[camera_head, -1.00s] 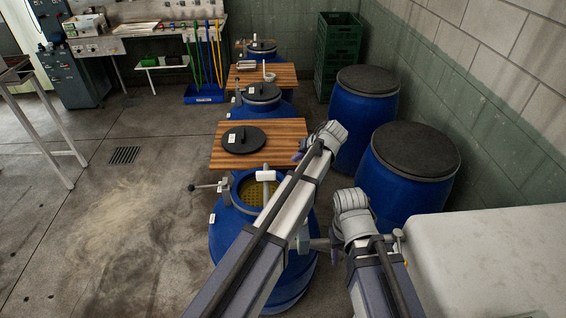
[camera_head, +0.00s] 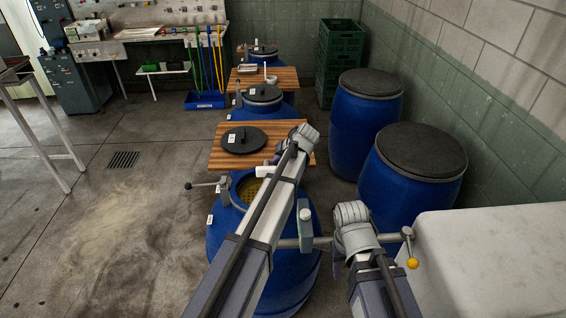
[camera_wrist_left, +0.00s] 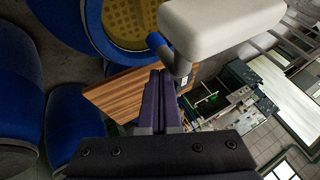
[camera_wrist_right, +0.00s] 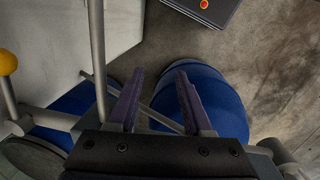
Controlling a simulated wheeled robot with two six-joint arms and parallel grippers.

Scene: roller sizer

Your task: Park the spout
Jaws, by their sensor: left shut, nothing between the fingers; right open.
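The near blue drum (camera_head: 262,262) stands open, with a yellow perforated insert (camera_head: 250,190) inside. Which part is the spout is unclear. A white head (camera_head: 265,171) is partly hidden behind my left arm over the drum's far rim. The bar carries a lever with a yellow ball (camera_head: 412,263).
A wooden board (camera_head: 222,158) with a black lid (camera_head: 244,139) lies behind the drum. A black-handled clamp lever (camera_head: 190,186) sticks out left. Lidded blue drums (camera_head: 415,185) stand right, by a white surface (camera_head: 490,260).

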